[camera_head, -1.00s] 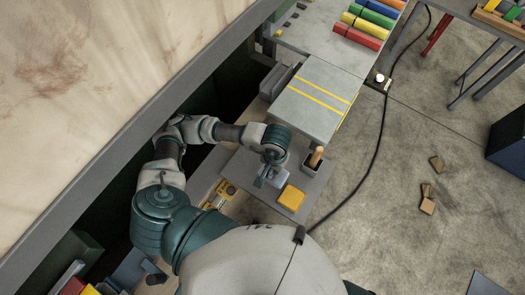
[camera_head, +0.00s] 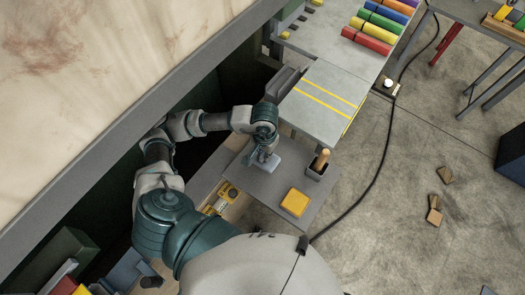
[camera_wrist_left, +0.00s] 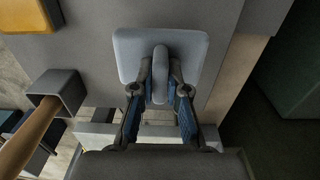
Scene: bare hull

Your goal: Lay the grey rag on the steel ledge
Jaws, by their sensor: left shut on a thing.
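The grey rag (camera_head: 270,163) is a flat, pale blue-grey square with a raised ridge in its middle. In the left wrist view the rag (camera_wrist_left: 128,50) spreads around the fingers. My left gripper (camera_head: 264,154) is shut on that ridge, which shows between its fingertips (camera_wrist_left: 160,75). The steel ledge (camera_head: 255,186), a flat dark grey plate, lies beneath the rag; it also shows in the left wrist view (camera_wrist_left: 88,72). I cannot tell whether the rag touches the ledge. My right gripper is in neither view.
A yellow square pad (camera_head: 295,202) lies on the ledge's near side. A dark square cup (camera_head: 314,171) with a wooden handle (camera_head: 322,158) stands right of the rag. A grey striped box top (camera_head: 322,100) is beyond. Bare ledge lies left of the pad.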

